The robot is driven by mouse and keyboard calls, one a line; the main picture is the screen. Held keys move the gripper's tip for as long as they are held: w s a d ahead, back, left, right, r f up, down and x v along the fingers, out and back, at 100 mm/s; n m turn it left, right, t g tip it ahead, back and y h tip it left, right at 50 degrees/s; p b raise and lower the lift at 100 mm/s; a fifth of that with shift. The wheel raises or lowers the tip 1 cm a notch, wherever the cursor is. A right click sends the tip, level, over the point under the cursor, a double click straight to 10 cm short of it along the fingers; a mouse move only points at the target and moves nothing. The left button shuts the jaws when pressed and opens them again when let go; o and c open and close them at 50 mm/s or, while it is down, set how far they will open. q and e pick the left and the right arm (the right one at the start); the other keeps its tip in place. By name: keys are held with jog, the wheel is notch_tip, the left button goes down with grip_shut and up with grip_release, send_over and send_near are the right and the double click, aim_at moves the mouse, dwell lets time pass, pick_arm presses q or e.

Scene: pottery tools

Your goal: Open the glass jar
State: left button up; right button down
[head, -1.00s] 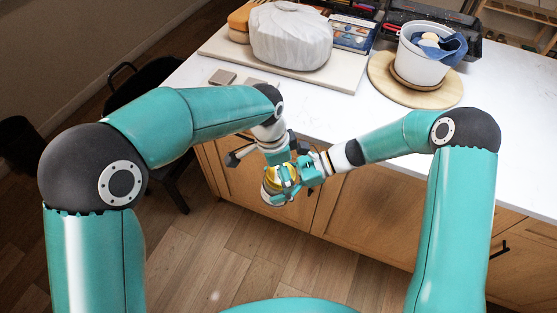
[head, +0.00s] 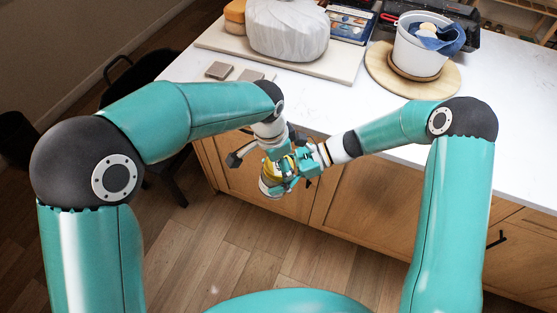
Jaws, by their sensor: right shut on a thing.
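The glass jar (head: 269,186) is held up in the air in front of the counter's near edge, mostly hidden by my grippers. A yellow part (head: 271,170) shows at it between the fingers; I cannot tell whether this is its lid or its contents. My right gripper (head: 284,173) reaches in from the right and is shut on the jar. My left gripper (head: 270,162) is at the jar from above and behind, largely covered by the right one, so its fingers cannot be made out.
The white counter (head: 330,112) has a clear near strip. On it stand a board with a wrapped lump (head: 287,30), small grey tiles (head: 219,70) and a white bucket (head: 418,55) on a round wooden board (head: 450,80). Wooden cabinets (head: 370,207) lie behind the grippers.

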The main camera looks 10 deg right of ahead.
pick_arm(q)
jog(key=shift+n+t, duration=0.3)
jog(key=shift+n, duration=0.4)
jog(key=o, duration=1.3)
jog(key=shift+c, duration=0.2)
jog(key=shift+r, duration=0.1)
